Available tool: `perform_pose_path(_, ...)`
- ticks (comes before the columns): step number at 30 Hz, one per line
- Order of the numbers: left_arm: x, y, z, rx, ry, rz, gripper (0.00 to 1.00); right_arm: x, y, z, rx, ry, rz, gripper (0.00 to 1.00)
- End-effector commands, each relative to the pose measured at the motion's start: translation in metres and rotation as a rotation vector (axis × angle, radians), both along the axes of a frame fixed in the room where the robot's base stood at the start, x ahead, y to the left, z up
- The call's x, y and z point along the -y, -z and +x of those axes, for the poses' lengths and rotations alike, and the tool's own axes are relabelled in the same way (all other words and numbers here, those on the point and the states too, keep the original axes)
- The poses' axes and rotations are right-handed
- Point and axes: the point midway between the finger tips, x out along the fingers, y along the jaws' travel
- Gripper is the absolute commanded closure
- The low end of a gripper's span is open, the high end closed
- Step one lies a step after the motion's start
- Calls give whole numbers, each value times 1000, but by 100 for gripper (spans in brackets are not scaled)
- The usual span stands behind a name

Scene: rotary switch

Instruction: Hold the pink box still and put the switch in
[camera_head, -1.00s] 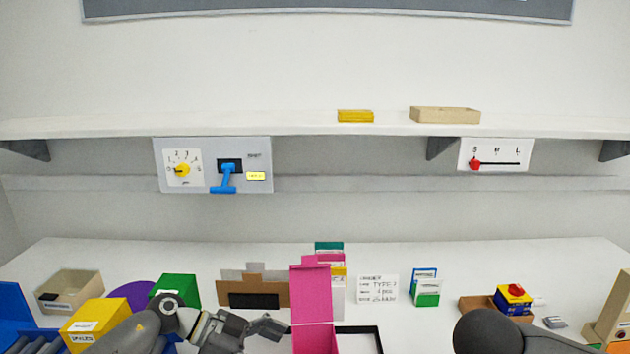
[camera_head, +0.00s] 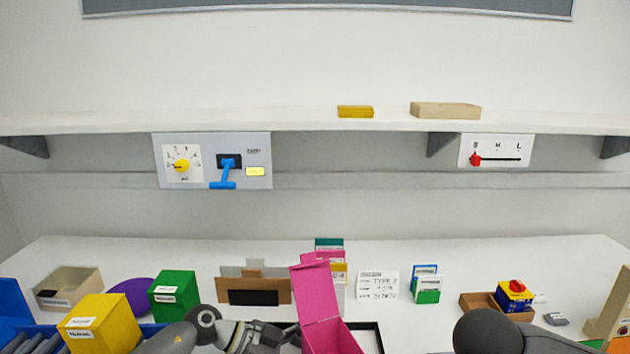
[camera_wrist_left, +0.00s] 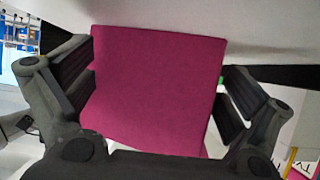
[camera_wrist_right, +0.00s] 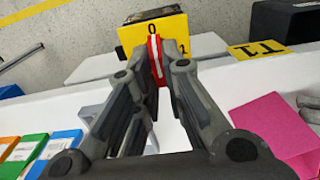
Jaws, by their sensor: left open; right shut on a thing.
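The pink box (camera_head: 328,333) stands open at the front of the table in the head view, its lid raised and its body turned at an angle. My left gripper (camera_wrist_left: 158,85) is open, with its fingers on either side of the box's pink wall (camera_wrist_left: 150,95); contact is unclear. The box also shows at the right of the right wrist view (camera_wrist_right: 272,125). My right gripper (camera_wrist_right: 158,62) is shut on the red knob of a rotary switch (camera_wrist_right: 133,37), which has a yellow face and dark body. That switch and the right fingers are out of the head view.
A black-rimmed tray (camera_head: 377,340) lies by the pink box. A brown tray (camera_head: 470,304) holds another blue, yellow and red switch (camera_head: 514,294). A yellow box (camera_head: 98,322) and green box (camera_head: 174,296) stand left. A card (camera_head: 377,285) stands behind.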

Motion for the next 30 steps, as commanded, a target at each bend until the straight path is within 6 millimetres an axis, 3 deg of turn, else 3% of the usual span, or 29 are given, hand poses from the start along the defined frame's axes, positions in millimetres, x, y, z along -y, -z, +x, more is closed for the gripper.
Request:
perform_pose_path(2, 0, 0, 0, 0, 0, 0, 15, 0, 0, 0, 1, 0, 0, 100)
perform_pose_path(13, 0, 0, 0, 0, 0, 1, 63, 0, 0, 0, 1, 0, 0, 100)
perform_pose_path(18, 0, 0, 0, -1, 2, 0, 69, 0, 0, 0, 1, 0, 0, 100)
perform_pose_path(23, 1, 0, -1, -1, 3, 0, 70, 0, 0, 0, 1, 0, 0, 100)
perform_pose_path(24, 1, 0, -1, -1, 3, -1, 54, 0, 0, 0, 1, 0, 0, 100)
perform_pose_path(30, 1, 0, -1, -1, 3, -1, 28, 0, 0, 0, 1, 0, 0, 100)
